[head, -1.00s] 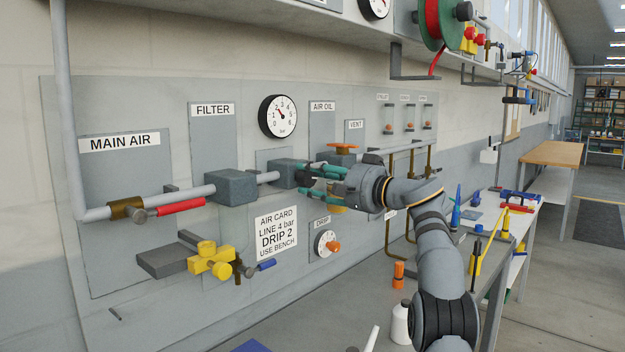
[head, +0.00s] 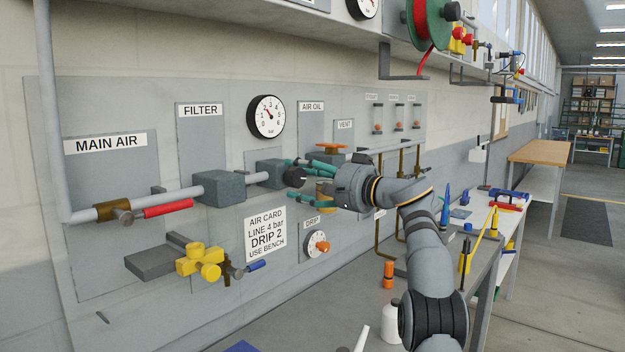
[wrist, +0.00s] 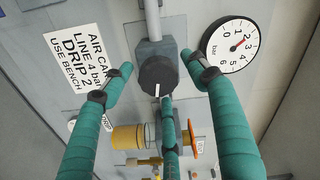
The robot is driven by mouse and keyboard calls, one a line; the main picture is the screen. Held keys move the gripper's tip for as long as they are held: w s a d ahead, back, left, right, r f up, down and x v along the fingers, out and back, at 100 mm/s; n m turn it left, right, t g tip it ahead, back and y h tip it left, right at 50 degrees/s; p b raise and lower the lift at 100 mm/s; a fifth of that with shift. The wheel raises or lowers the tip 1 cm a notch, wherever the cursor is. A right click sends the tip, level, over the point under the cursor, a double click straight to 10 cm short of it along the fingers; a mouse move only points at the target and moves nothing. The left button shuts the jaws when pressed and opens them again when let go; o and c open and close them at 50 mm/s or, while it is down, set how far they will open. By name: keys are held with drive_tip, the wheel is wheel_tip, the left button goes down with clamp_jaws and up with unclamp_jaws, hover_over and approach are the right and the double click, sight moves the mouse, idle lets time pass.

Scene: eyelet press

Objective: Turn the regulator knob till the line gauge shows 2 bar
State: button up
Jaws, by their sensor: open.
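The black regulator knob (wrist: 157,76) with a white mark sits on a grey block of the air line. In the wrist view its mark points toward the bottom of the picture. The knob also shows in the head view (head: 294,177). My gripper (head: 308,178) is open, its green fingers spread around the front of the knob; I see no clear grip on it. The round white line gauge (head: 265,116) hangs above the pipe.
A drip dial with an orange knob (head: 319,245) is below. The air card (head: 265,232) reads LINE 4 bar, DRIP 2. Yellow valve fittings (head: 200,262) stick out at lower left.

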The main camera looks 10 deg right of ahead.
drive_tip(key=v, duration=1.2)
drive_tip(key=x, duration=1.2)
drive_tip(key=shift+a, duration=0.1)
idle(0.5)
